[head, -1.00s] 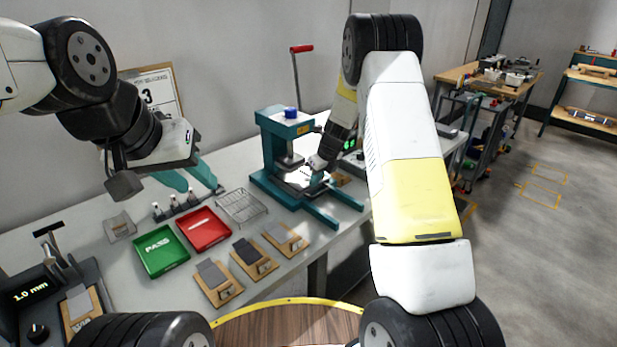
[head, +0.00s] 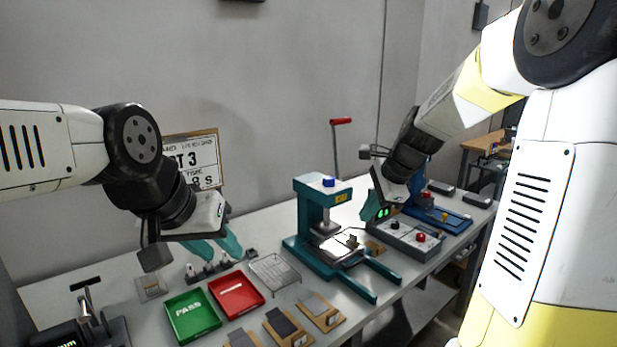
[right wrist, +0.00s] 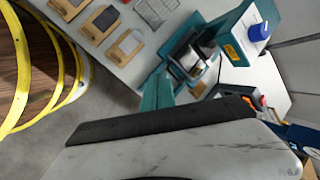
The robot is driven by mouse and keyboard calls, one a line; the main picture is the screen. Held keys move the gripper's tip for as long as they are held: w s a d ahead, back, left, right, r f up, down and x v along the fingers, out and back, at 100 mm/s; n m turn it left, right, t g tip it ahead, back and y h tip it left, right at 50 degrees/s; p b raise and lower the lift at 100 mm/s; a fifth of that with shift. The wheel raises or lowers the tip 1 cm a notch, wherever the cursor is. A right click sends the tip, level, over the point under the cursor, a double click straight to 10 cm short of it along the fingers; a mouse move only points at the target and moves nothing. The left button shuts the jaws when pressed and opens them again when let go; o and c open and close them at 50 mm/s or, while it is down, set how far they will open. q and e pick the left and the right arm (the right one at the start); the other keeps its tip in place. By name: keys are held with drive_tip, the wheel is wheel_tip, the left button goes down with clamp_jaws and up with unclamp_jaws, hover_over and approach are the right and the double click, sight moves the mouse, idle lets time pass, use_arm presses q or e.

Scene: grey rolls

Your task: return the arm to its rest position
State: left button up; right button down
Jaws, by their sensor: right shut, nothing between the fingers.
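My right gripper (head: 374,208) is above the bench to the right of the teal press, its teal fingers shut and empty. My right arm comes in from the right, bent high. In the right wrist view the teal fingers (right wrist: 157,92) point toward the bench, with the press (right wrist: 235,45) beyond them. My left gripper (head: 216,246) hangs over the back left of the bench, behind the trays. Its two teal fingers are apart with nothing seen between them.
The teal press (head: 309,212) with a blue knob stands mid-bench. A grey control box (head: 408,236) with a red button lies below my right gripper. A green PASS tray (head: 192,316), a red tray (head: 236,295) and a wire rack (head: 274,274) lie to the left.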

drive_tip(key=s+r+n+t, duration=0.1)
drive_tip(key=s+r+n, duration=0.1)
drive_tip(key=s+n, duration=0.6)
drive_tip(key=s+r+n+h, duration=0.1)
drive_tip(key=s+r+n, duration=0.2)
drive_tip(key=s+n, duration=0.6)
drive_tip(key=s, duration=0.5)
drive_tip(key=shift+s+a+r+t, duration=0.15)
drive_tip(key=shift+s+a+t, duration=0.1)
drive_tip(key=shift+t, duration=0.15)
